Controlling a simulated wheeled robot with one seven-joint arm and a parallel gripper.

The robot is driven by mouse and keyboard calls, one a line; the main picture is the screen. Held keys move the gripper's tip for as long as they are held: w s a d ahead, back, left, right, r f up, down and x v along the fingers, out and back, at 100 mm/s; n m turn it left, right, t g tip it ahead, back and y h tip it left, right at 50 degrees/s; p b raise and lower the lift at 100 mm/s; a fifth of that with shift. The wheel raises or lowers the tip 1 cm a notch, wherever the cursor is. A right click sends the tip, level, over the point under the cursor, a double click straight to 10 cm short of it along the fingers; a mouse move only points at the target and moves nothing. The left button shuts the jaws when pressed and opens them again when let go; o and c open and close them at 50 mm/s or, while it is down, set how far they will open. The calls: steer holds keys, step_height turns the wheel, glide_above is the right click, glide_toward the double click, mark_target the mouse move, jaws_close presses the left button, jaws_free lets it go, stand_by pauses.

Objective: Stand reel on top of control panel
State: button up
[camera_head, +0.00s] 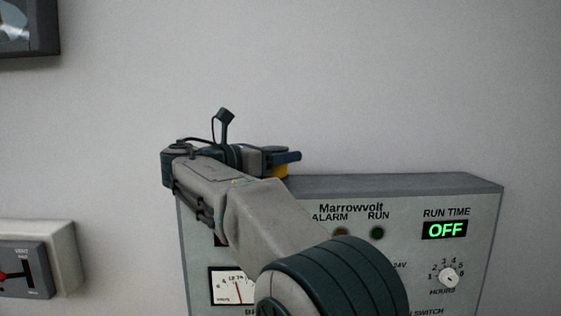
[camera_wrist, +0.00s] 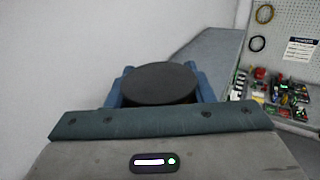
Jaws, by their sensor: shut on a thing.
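The control panel (camera_head: 400,216) is a grey box with the name Marrowvolt, lamps, a dial, a meter and a green OFF display. Its flat top (camera_head: 400,184) shows behind the front edge. My gripper (camera_head: 286,156) is over the left part of that top. It is shut on the reel, whose yellow side (camera_head: 281,171) shows just under the fingers. In the wrist view the reel's round black face (camera_wrist: 158,83) lies between the blue fingers. The reel is low at the panel top; I cannot tell whether it touches. My arm hides part of the panel front.
A pale wall (camera_head: 400,80) stands behind the panel. A smaller grey switch box (camera_head: 40,268) is at the left, and a dark framed thing (camera_head: 28,27) is at upper left. The wrist view shows a pegboard (camera_wrist: 285,50) and several small parts at right. The panel top's right part is clear.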

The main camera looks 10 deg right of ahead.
steer(key=shift+f, duration=0.75)
steer(key=shift+f, duration=0.1)
steer(key=o, duration=1.2)
steer(key=shift+f, duration=0.1)
steer(key=shift+c, duration=0.2)
steer(key=shift+r, duration=0.2)
steer(key=b+v, duration=0.2)
steer(key=v, duration=1)
